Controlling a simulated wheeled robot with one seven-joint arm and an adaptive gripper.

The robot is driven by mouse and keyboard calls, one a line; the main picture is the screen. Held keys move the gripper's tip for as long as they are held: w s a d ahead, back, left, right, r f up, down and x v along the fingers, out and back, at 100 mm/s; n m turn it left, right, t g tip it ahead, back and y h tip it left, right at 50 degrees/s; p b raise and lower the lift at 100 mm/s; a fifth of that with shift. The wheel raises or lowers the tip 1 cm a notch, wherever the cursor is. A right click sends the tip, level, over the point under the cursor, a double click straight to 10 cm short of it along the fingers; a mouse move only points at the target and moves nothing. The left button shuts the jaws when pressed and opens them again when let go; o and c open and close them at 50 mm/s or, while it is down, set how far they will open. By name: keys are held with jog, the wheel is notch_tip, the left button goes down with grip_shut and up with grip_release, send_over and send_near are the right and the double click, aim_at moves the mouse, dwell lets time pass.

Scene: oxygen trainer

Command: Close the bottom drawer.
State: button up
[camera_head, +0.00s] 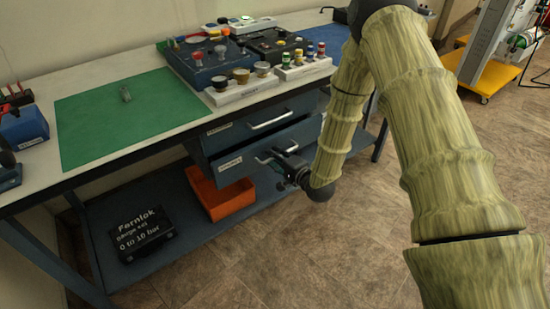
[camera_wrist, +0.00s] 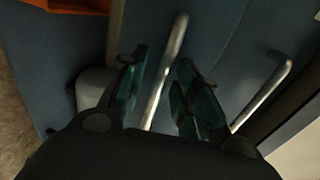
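The bottom drawer (camera_head: 240,162) is a blue-grey drawer with a white label, under the bench top; its front seems to stand out a little past the drawer above. Its metal bar handle (camera_wrist: 163,75) runs between my fingers in the wrist view. My gripper (camera_head: 273,158) is at this handle, and the gripper and wrist hide part of the drawer front in the head view. The green-lit fingers (camera_wrist: 162,85) are apart on either side of the bar, with gaps showing. Whether a finger touches the bar is unclear.
The top drawer (camera_head: 225,136) has its own bar handle (camera_head: 271,121), close above my gripper. An orange bin (camera_head: 228,200) and a black gauge case (camera_head: 142,236) sit on the lower shelf. The bench top (camera_head: 45,165) holds a green mat and equipment. The floor in front is open.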

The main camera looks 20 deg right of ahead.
jog(key=shift+w+a, duration=0.1)
jog(key=shift+w, duration=0.1)
grip_shut()
jog(key=x, duration=0.3)
jog(key=shift+w+a+r, duration=0.1)
jog(key=shift+w+r, duration=0.15)
jog(key=shift+w, duration=0.1)
jog(key=shift+w+a+r, duration=0.1)
jog(key=shift+w+r, duration=0.05)
jog(key=shift+w, duration=0.05)
grip_release()
jog(key=shift+w, duration=0.1)
